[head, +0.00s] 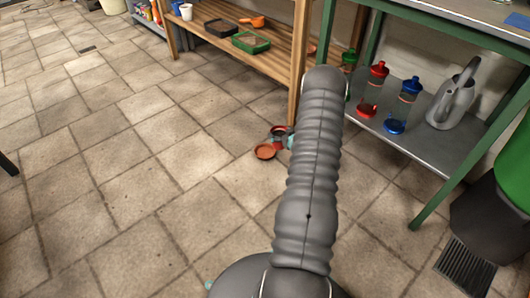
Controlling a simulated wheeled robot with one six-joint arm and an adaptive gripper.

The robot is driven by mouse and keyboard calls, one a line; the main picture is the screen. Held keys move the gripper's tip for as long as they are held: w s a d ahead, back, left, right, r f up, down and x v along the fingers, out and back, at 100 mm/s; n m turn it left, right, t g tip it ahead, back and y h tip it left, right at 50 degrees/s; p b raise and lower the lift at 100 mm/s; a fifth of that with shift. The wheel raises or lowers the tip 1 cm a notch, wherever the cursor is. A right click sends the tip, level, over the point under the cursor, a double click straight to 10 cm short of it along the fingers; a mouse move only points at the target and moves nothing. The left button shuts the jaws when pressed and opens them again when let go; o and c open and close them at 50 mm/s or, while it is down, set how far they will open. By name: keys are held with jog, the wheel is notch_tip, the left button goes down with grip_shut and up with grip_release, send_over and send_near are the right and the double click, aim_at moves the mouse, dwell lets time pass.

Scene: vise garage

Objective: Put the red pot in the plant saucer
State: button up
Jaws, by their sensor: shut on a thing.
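The red pot (279,131) shows in the head view as a small red rim with a dark inside, left of my arm and low near the floor. My gripper (285,142) is mostly hidden behind my grey arm. Only small dark and teal parts show, and it appears shut on the red pot. An orange-brown round shallow dish (265,151), which looks like the plant saucer, is just in front and to the left of the pot. I cannot tell whether the two touch.
A wooden shelf (221,36) behind holds a green tray (251,42), a black tray, a white cup and an orange scoop. A green-legged metal bench (430,143) at right holds several bottles and a grey watering can (455,98). The tiled floor at left is clear.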

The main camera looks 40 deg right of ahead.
jog(key=shift+s+d+f, duration=0.25)
jog(key=shift+s+d, duration=0.05)
jog(key=shift+d, duration=0.25)
jog(key=shift+s+d+f, duration=0.25)
jog(key=shift+s+d, duration=0.05)
jog(key=shift+d, duration=0.2)
jog(key=shift+w+a+f+b, duration=0.4)
jog(key=shift+w+a+f, duration=0.1)
jog(key=shift+w+f, duration=1.3)
jog(key=shift+w+a+f+b, duration=0.35)
jog(key=shift+w+a+f, duration=0.15)
jog(key=shift+w+f, duration=1.35)
jog(key=shift+w+a+f+b, duration=0.4)
jog(key=shift+w+a+f, duration=0.1)
jog(key=shift+w+f, duration=1.3)
jog(key=shift+f, duration=0.1)
jog(key=o, duration=1.2)
